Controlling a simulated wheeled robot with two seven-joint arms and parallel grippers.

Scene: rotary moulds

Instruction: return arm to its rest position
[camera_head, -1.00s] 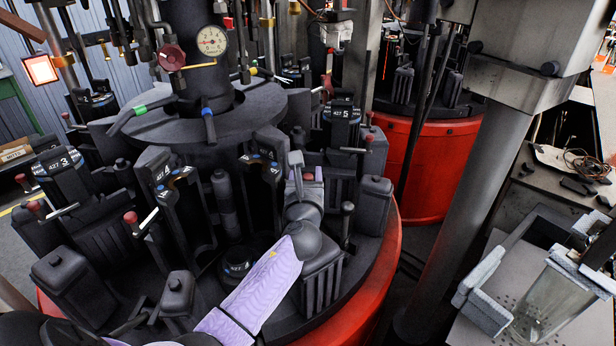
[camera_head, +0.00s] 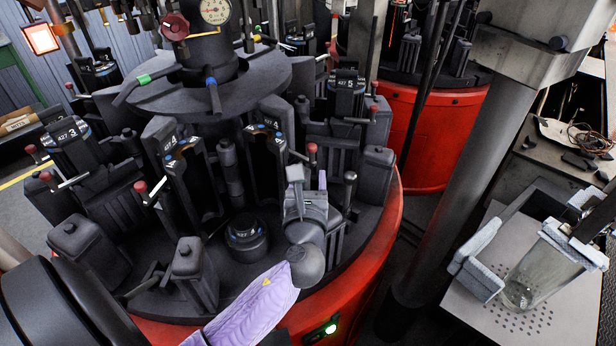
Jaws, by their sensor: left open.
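My left gripper (camera_head: 308,182) is grey, at the end of my purple-sleeved arm (camera_head: 255,305) that comes up from the bottom. Its jaws are open, just below and in front of a red-knobbed handle (camera_head: 312,150), with nothing seen between them. The two dark mould halves marked 4, the left one (camera_head: 178,165) and the right one (camera_head: 266,150), stand apart. A round dark mould bottom (camera_head: 246,237) sits between them, and no glass shows there. I cannot make out my right gripper.
The rotary table has a red rim (camera_head: 372,250) with a green light (camera_head: 331,327). Other moulds (camera_head: 345,95) stand around its column. A grey post (camera_head: 455,160) rises at the right. Beyond it, a clear glass vessel (camera_head: 545,270) stands among grey pads on a perforated plate (camera_head: 570,320).

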